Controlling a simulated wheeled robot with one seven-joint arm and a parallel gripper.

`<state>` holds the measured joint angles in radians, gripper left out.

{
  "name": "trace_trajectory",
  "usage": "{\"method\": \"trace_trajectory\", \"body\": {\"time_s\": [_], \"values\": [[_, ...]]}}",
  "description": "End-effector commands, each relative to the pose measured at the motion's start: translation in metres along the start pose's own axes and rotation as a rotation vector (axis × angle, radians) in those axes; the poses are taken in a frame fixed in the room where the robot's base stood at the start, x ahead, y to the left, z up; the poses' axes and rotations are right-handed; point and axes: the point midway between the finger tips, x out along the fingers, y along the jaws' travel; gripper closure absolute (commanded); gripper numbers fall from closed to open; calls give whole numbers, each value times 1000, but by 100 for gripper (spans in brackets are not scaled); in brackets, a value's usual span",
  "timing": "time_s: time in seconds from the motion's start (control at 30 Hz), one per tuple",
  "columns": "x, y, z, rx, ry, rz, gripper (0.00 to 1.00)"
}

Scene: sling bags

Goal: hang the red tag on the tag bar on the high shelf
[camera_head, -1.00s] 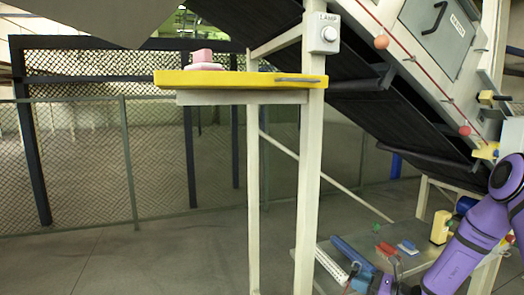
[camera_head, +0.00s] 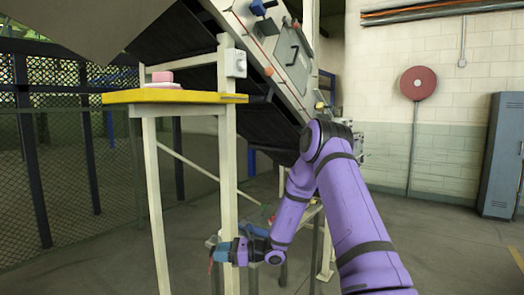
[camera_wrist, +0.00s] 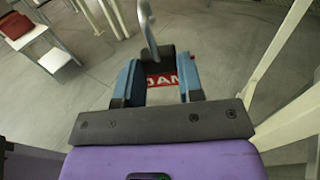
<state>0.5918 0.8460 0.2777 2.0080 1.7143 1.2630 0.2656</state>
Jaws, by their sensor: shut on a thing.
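The red tag (camera_wrist: 160,80) with white letters is between the blue fingers of my gripper (camera_wrist: 158,84) in the wrist view. A grey hook (camera_wrist: 147,25) rises above it. In the head view my gripper (camera_head: 219,254) is low, beside the shelf's cream post, and a bit of the red tag (camera_head: 210,264) shows at its left. The high shelf (camera_head: 150,97) has a yellow edge and is well above my gripper. A thin dark part at its right end (camera_head: 229,97) may be the tag bar; it is too small to be sure.
A pink block (camera_head: 162,76) stands on the shelf. A cream post (camera_head: 229,150) with a white lamp switch box (camera_head: 236,63) rises close to my gripper. A sloping dark conveyor (camera_head: 180,45) is behind. A blue locker (camera_head: 500,155) stands far right, with open floor before it.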

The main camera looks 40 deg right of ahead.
Motion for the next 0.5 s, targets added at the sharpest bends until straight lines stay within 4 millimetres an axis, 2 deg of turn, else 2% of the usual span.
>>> {"method": "trace_trajectory", "body": {"time_s": [0.03, 0.2, 0.5], "values": [[-7, -9, 22, -10, 9, -11, 100], [-27, -29, 85, -6, 40, -61, 100], [-65, -45, 200, 7, 88, -191, 100]]}}
